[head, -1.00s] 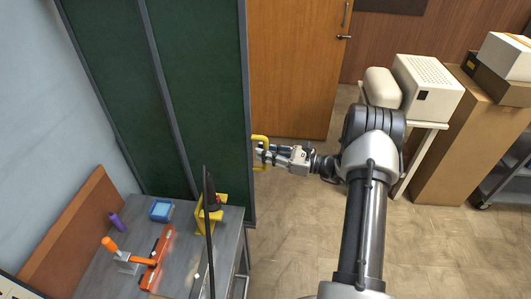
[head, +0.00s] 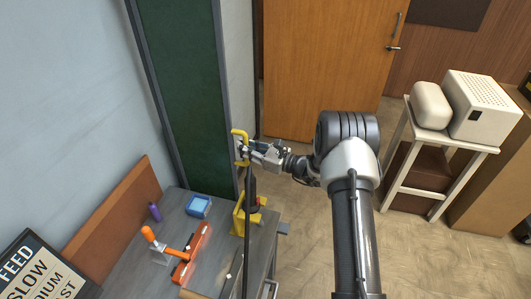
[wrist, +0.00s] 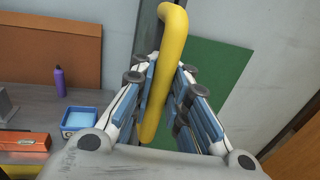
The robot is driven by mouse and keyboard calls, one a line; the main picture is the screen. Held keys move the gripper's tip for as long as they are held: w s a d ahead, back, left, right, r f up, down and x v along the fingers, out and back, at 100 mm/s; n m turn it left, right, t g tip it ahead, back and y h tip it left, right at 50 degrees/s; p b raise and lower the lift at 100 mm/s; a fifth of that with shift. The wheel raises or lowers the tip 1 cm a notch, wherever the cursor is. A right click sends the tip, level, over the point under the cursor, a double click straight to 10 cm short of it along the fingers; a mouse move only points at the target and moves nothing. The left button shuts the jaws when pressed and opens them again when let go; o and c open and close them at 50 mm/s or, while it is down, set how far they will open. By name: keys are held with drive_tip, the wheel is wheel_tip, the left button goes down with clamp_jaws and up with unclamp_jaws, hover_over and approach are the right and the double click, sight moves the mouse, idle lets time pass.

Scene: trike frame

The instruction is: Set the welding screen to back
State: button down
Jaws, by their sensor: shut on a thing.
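The welding screen (head: 190,80) is a dark green panel in a grey frame, standing behind the workbench in the head view. It also shows as a green panel in the wrist view (wrist: 222,75). Its yellow handle (head: 235,133) is on the right edge of the frame. My gripper (head: 243,150) is shut on this handle. In the wrist view the yellow handle (wrist: 168,60) runs between the two fingers of my gripper (wrist: 160,100). The far end of the screen is hidden behind its near part.
A white-topped stand (head: 430,140) is at right. The floor (head: 300,235) between is clear.

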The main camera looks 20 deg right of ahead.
drive_tip(key=shift+w+a+f, duration=0.1)
drive_tip(key=shift+w+a, duration=0.35)
drive_tip(key=shift+a, duration=0.3)
drive_tip(key=shift+w+a, duration=0.45)
drive_tip(key=shift+a, duration=0.3)
drive_tip(key=c, duration=1.6)
unclamp_jaws()
drive_tip(key=shift+o, duration=0.2)
drive_tip(key=v, duration=1.2)
